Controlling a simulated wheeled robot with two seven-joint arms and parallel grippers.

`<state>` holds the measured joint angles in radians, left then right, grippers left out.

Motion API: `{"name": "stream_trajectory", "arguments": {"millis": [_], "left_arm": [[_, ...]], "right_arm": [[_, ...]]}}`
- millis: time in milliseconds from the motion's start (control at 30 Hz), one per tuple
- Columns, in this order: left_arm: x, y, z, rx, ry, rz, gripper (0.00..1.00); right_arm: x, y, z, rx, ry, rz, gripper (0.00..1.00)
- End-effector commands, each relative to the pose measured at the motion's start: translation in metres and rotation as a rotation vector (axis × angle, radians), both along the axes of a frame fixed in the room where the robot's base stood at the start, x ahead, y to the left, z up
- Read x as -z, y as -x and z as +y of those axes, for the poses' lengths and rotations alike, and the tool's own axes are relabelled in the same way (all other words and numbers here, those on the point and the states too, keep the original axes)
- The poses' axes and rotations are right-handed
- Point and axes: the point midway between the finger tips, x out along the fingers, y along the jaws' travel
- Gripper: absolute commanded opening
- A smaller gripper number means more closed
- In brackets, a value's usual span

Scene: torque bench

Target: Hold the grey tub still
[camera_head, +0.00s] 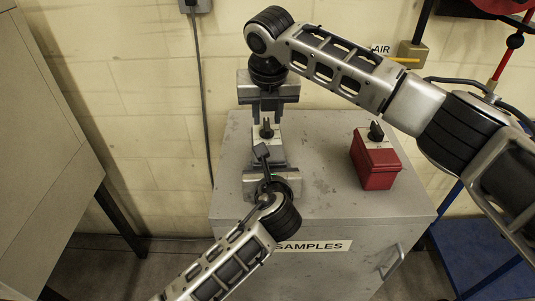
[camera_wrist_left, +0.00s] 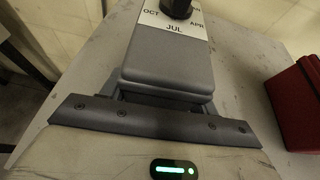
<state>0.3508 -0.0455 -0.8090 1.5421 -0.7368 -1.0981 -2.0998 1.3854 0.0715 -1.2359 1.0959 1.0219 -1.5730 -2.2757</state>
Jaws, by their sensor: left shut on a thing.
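The grey tub (camera_head: 276,158) stands on the bench top, with a white label and a dark knob (camera_head: 266,131) on its far part. In the left wrist view the tub (camera_wrist_left: 168,65) fills the middle, and its label reads OCT, JUL and APR around the black knob (camera_wrist_left: 177,8). My left gripper (camera_head: 269,168) is shut on the near end of the tub; its fingers are mostly hidden in the head view. My right gripper (camera_head: 268,115) points down just above the knob, its fingers apart with a gap between them.
A red box (camera_head: 376,167) with a white label and a black knob stands to the right on the grey bench top (camera_head: 325,190). The bench front carries a SAMPLES sign (camera_head: 314,246). The wall is close behind. Bare bench top lies between tub and red box.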

Motion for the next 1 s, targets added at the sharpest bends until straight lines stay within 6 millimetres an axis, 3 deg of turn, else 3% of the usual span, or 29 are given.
{"name": "stream_trajectory", "arguments": {"millis": [267,633,667,767,1000], "left_arm": [[0.002,0.000,0.001,-0.001,-0.001,0.005,0.30],[0.002,0.001,0.001,-0.001,-0.001,0.005,0.30],[0.002,0.001,0.001,-0.001,-0.001,0.005,0.30],[0.002,0.001,0.001,-0.001,-0.001,0.005,0.30],[0.002,0.001,0.000,-0.001,-0.001,0.005,0.30]], "right_arm": [[0.017,-0.005,0.001,0.001,-0.001,0.000,0.29],[0.020,-0.006,0.001,0.001,-0.001,0.000,0.29],[0.020,-0.006,0.001,0.001,-0.001,-0.001,0.26],[0.020,-0.006,0.001,0.001,-0.001,0.000,0.00],[0.020,-0.006,0.001,0.009,-0.002,0.000,0.00]]}}
